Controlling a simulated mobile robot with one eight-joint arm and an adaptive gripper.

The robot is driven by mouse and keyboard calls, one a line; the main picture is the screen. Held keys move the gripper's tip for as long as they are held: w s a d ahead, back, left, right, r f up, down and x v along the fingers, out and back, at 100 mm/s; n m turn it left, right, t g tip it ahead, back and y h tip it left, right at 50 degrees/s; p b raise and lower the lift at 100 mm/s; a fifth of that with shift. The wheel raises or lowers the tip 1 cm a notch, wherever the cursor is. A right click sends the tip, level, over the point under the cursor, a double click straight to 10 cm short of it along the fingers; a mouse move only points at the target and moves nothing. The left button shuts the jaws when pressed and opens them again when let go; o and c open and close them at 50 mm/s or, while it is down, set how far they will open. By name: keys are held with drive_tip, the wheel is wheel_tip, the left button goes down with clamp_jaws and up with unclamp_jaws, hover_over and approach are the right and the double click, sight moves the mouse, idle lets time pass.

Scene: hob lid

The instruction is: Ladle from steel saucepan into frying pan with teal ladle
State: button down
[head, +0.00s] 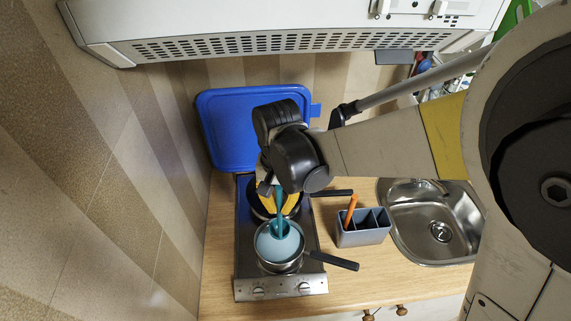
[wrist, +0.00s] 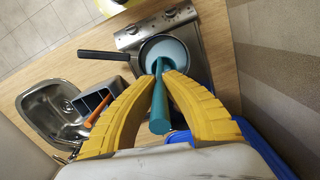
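The steel saucepan (head: 279,267) stands on the front of the hob and holds pale blue liquid (wrist: 172,48). The frying pan (head: 335,192) is on the hob behind it, mostly hidden by my gripper and arm. My gripper (wrist: 160,80) is shut on the handle of the teal ladle (wrist: 159,105), one yellow finger on each side. The ladle (head: 279,228) is near upright over the saucepan, its head at the liquid. I cannot tell how full its bowl is. In the head view my gripper (head: 279,205) is above the frying pan.
A range hood (head: 290,45) overhangs the hob. A blue panel (head: 225,130) leans on the back wall. A grey utensil holder (head: 362,238) with an orange-handled tool (head: 351,208) stands to the right, before the sink (head: 435,225). The saucepan handle (head: 335,261) points right.

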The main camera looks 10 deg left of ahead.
sight(280, 230)
wheel_tip(280, 230, down, 2)
drive_tip(key=shift+w+a+f+b, duration=0.1)
drive_tip(key=shift+w+f+b, duration=0.1)
drive_tip(key=shift+b, duration=0.4)
wheel_tip(280, 230, down, 10)
drive_tip(key=b, duration=0.8)
drive_tip(key=shift+r, duration=0.25)
drive_tip(key=shift+f, duration=0.2)
idle(1.0)
drive_tip(key=shift+r+p, duration=3.6)
drive_tip(key=shift+r, duration=2.1)
drive_tip(key=shift+w, duration=0.1)
